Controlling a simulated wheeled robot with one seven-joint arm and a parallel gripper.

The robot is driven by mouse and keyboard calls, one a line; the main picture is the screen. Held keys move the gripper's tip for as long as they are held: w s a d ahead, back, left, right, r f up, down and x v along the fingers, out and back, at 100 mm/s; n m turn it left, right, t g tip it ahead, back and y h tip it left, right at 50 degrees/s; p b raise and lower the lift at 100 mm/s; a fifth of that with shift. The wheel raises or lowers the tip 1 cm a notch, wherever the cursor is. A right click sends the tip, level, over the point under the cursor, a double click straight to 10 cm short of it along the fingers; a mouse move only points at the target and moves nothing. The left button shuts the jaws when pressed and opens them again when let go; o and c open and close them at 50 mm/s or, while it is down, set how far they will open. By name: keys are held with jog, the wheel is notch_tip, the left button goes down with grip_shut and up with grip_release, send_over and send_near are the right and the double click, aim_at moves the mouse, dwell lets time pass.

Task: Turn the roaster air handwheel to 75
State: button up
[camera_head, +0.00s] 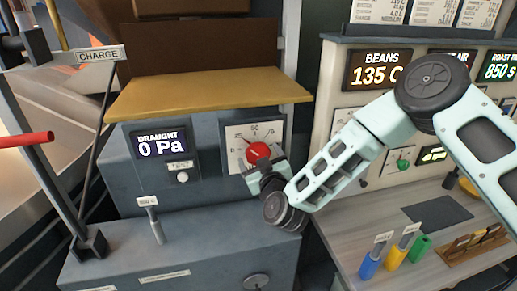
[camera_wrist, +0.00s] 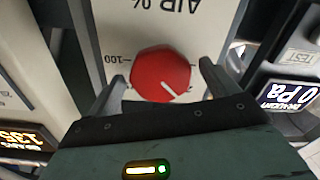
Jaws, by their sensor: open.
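The red roaster air handwheel (camera_head: 258,152) sits on a white dial plate (camera_head: 238,133) marked around 50 at the top in the head view. In the wrist view the handwheel (camera_wrist: 160,72) appears upside down with its plate, which reads AIR % and 100. The white mark on the wheel points to the lower right there, which is the upper left when upright, on the low side of 50. My gripper (camera_wrist: 162,78) is open, with one finger on each side of the wheel. Small gaps seem to show; contact is unclear. The head view shows my gripper (camera_head: 264,168) partly covering the plate's lower part.
A draught display (camera_head: 163,144) reading 0 Pa, with a TEST button (camera_head: 182,177), is left of the dial. A lever (camera_head: 155,225) stands below it. A yellow ledge (camera_head: 205,90) overhangs the panel. On the right, a bench (camera_head: 350,240) holds coloured handles (camera_head: 396,255) and a tray.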

jog(key=shift+x, duration=0.8)
jog(key=c, duration=1)
